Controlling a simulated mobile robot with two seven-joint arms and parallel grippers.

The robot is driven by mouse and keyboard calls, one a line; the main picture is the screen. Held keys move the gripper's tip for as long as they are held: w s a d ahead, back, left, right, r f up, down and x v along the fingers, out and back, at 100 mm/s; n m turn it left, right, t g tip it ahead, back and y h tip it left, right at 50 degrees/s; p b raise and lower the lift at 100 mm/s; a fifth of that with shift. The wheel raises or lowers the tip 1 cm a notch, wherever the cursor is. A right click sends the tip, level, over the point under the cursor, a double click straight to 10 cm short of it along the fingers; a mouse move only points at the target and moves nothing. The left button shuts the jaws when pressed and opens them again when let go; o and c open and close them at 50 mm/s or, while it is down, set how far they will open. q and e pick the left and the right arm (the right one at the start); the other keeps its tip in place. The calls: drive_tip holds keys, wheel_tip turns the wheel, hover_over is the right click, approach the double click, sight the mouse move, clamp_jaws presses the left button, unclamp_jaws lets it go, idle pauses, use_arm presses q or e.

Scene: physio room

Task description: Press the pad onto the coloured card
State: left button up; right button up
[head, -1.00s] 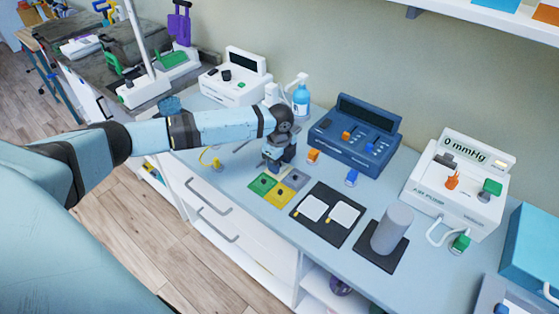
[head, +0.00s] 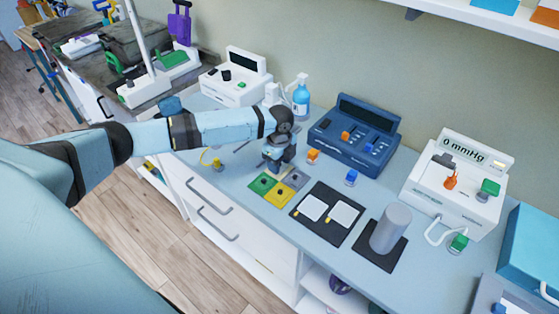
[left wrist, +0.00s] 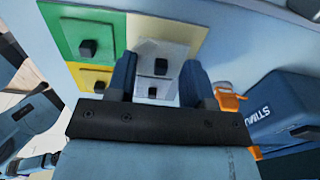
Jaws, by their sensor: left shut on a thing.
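The coloured card (head: 279,197) lies flat on the counter. Its green, yellow and grey squares show in the head view, each with a small dark stud. My left gripper (head: 274,171) points down over the card's far corner and hides that part. In the left wrist view, my left gripper (left wrist: 160,82) is shut on a pale, see-through pad (left wrist: 178,45). A dark stud shows between its fingers. The card's green square (left wrist: 62,25) is to the left there. I cannot tell whether the pad touches the card. My right gripper is not in view.
A black mat (head: 325,235) with two white pads is right of the card. A grey cylinder (head: 391,228) stands farther right. A blue stimulator box (head: 345,152) is behind, with small orange (head: 313,157) and blue (head: 351,178) clips before it. A pump (head: 455,190) stands at the right.

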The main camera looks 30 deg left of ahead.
use_arm(q)
drive_tip(key=shift+f, duration=0.55)
idle(0.9)
